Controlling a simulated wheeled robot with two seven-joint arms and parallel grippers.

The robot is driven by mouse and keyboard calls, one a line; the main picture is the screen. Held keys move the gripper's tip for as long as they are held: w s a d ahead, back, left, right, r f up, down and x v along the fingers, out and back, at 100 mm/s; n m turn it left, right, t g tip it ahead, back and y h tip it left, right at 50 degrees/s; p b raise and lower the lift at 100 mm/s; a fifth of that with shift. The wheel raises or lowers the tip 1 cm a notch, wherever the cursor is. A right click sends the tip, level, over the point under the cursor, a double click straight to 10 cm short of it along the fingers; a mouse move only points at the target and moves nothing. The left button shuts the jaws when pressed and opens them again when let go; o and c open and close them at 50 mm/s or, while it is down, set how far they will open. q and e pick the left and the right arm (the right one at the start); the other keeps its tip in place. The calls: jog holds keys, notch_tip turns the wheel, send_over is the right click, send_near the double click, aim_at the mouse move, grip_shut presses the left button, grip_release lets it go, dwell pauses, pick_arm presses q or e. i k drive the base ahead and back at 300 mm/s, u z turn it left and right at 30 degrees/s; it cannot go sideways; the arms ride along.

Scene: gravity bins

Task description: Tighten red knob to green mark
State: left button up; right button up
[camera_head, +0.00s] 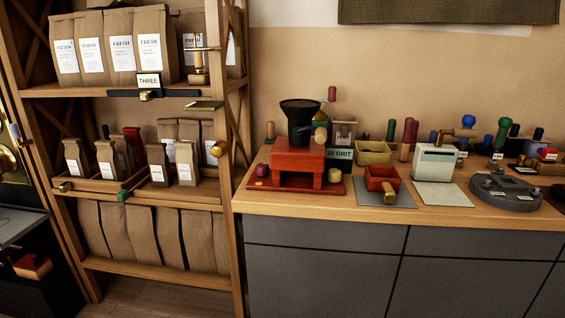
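Several red, knob-like parts show in the head view, and I cannot tell which one is the red knob. A dark red round knob (261,169) sits at the left end of the red base of the red grinder (297,158), on the wooden counter. A red-topped handle (332,93) stands upright behind the grinder's black hopper (300,115). A dark green label (339,154) reading "30 GRIT" is beside the grinder. No green mark can be made out clearly at a knob. Neither of my grippers is in view.
A wooden shelf rack (241,200) with paper bags stands left of the counter (400,208). A red box (382,176), a white-and-green box (433,165) and a grey round plate (505,190) sit on the counter. Several coloured handles stand at the back. The front strip is clear.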

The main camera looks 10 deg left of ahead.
aim_at(262, 168)
jog(key=u, duration=0.15)
jog(key=i, duration=0.85)
jog(key=z, duration=0.2)
